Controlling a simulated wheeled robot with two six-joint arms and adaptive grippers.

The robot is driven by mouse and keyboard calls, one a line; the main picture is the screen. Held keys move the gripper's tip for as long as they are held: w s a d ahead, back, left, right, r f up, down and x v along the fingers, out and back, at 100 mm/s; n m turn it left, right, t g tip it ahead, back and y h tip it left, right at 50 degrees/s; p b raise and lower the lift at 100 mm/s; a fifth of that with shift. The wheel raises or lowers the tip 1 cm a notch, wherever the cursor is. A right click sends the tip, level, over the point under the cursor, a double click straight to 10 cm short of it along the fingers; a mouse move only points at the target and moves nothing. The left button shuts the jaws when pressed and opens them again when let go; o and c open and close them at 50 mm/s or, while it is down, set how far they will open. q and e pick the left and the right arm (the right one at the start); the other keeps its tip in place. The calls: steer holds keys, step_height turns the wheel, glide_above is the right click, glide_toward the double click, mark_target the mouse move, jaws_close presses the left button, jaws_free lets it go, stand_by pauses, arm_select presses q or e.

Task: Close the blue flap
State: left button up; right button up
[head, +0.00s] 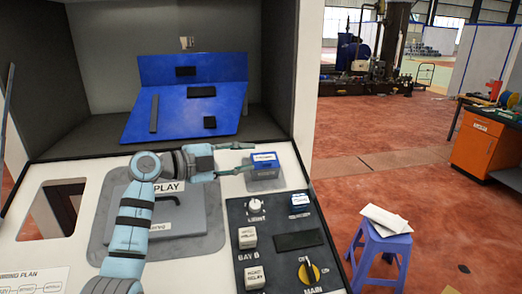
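A small blue flap (264,157) with a pale label sits on a grey block on the sloping white console, right of the grey display plate. Whether it is fully down cannot be told. My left gripper (252,157) reaches in from the left over the plate. Its two thin fingers are spread apart, with nothing seen between them, and their tips are at the flap's left side. Contact cannot be told. A larger blue panel (190,103) with dark pieces on it stands in the grey bay behind. My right gripper is not in view.
The grey display plate (199,240) lies under my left arm. A square opening (42,213) is at left. A purple stool (382,241) stands right of the console.

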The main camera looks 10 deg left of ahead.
arm_select(q)
steer(key=shift+s+a+f, duration=0.25)
steer(key=shift+s+a, duration=0.9)
steer(key=shift+a, duration=0.3)
steer(key=shift+s+a+f, duration=0.3)
steer(key=shift+s+a, duration=0.8)
steer(key=shift+a, duration=0.35)
steer(key=shift+s+a+f, duration=0.25)
steer(key=shift+s+a, duration=0.9)
steer(key=shift+a, duration=0.3)
steer(key=v, duration=1.1)
steer(key=shift+s+a, duration=0.25)
steer(key=shift+a, duration=0.05)
